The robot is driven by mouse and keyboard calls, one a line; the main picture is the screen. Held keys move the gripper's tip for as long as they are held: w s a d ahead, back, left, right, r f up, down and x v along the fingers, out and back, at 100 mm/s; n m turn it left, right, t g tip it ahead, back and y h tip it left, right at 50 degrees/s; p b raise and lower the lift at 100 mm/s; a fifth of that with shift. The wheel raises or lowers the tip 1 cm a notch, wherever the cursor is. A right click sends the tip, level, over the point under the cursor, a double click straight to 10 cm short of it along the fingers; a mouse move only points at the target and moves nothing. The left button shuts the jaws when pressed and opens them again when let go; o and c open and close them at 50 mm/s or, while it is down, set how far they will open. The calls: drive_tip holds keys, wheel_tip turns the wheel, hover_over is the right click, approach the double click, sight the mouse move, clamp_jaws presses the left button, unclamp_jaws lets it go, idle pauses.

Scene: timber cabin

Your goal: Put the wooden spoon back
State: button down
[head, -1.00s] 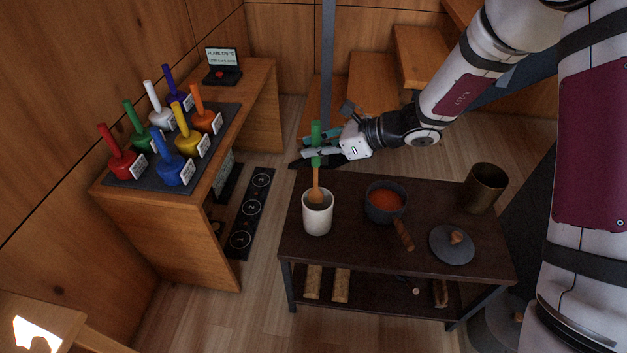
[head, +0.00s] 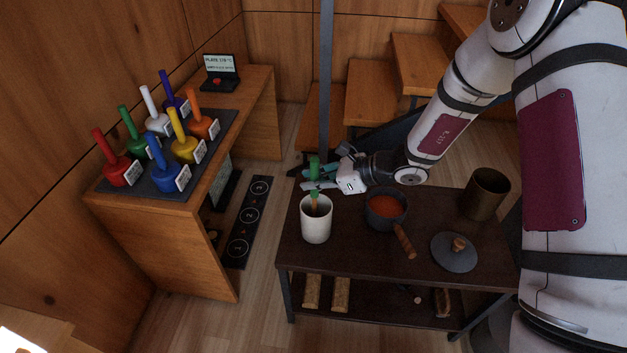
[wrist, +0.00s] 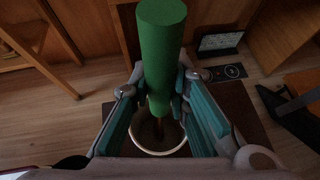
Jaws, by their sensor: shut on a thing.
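The wooden spoon (head: 315,204) has a green handle and stands about upright, its lower part inside a white cup (head: 317,229) on the dark table. My gripper (head: 314,185) is shut on the green handle, just above the cup's rim. In the wrist view the green handle (wrist: 162,60) rises between my two fingers, with the cup's rim (wrist: 160,152) below. The spoon's bowl is hidden inside the cup, so I cannot tell whether it touches the bottom.
A dark pot (head: 386,213) of red sauce stands right of the cup, its wooden handle pointing forward. A lid (head: 455,252) and a brown canister (head: 484,193) are farther right. A side bench (head: 165,230) at left holds several coloured handled pieces on a dark mat.

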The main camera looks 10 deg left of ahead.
drive_tip(key=shift+f, duration=0.15)
drive_tip(key=c, duration=1.5)
unclamp_jaws()
drive_tip(key=shift+c, duration=0.2)
drive_tip(key=shift+d+r, duration=0.3)
drive_tip(key=shift+r, duration=0.05)
drive_tip(key=p+v, duration=0.2)
drive_tip(key=v, duration=0.9)
drive_tip(key=shift+s+d+r, duration=0.15)
